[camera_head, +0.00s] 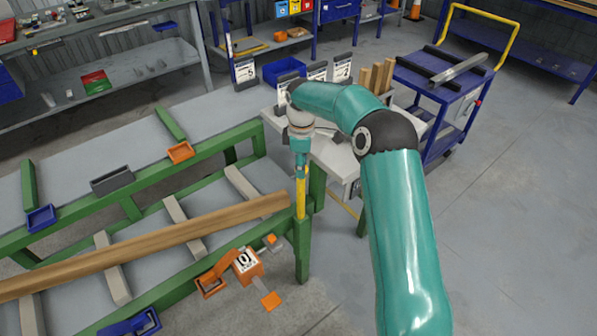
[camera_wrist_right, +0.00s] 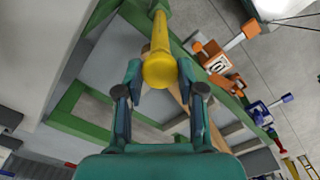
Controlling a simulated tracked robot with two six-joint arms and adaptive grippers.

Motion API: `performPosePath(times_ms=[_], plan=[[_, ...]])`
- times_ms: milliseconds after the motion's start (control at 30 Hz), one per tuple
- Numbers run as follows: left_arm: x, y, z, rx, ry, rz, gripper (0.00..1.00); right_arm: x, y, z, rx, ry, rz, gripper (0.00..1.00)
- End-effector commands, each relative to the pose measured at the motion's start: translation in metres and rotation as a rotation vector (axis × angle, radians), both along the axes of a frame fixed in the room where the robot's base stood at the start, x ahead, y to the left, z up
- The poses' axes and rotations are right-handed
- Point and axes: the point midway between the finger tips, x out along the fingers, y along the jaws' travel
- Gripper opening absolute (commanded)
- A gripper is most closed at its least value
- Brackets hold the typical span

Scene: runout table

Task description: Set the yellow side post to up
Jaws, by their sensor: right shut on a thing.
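The yellow side post (camera_head: 301,198) stands upright at the near right corner of the green-framed runout table (camera_head: 303,245). My right gripper (camera_head: 301,170) points down over its top end. In the right wrist view the yellow post (camera_wrist_right: 159,68) has a round top, and the fingers of my right gripper (camera_wrist_right: 158,80) are shut on it from both sides. The post's lower end meets the green frame; how it is seated there I cannot tell. My left gripper is not in view.
A long wooden beam (camera_head: 150,244) lies across the table's grey slats, its end close to the post. An orange unit with a numbered plate (camera_head: 246,262) sits on the near side. A blue cart (camera_head: 450,105) stands behind right. Floor at right is clear.

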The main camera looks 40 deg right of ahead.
Motion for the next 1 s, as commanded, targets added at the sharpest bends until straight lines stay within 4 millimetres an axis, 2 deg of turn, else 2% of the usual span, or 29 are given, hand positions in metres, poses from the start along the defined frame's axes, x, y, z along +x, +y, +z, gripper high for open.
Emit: performPosePath(times_ms=[33,233,400,733,767,900,1000], plan=[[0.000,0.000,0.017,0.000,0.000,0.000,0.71,0.002,-0.001,0.023,-0.003,-0.010,0.000,0.00],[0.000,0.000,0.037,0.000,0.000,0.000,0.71,0.002,-0.001,0.052,-0.002,-0.009,-0.001,0.00],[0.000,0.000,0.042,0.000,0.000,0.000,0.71,0.001,-0.001,0.060,-0.001,-0.008,-0.002,0.00],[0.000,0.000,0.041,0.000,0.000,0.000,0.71,0.002,-0.002,0.063,-0.004,-0.013,-0.003,0.00],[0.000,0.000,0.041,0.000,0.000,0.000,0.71,0.002,-0.002,0.063,-0.004,-0.015,-0.003,0.39],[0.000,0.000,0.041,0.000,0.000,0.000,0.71,0.001,-0.002,0.062,-0.003,-0.013,-0.004,0.63],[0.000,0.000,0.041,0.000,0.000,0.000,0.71,0.001,-0.002,0.061,-0.002,-0.009,-0.004,0.63]])
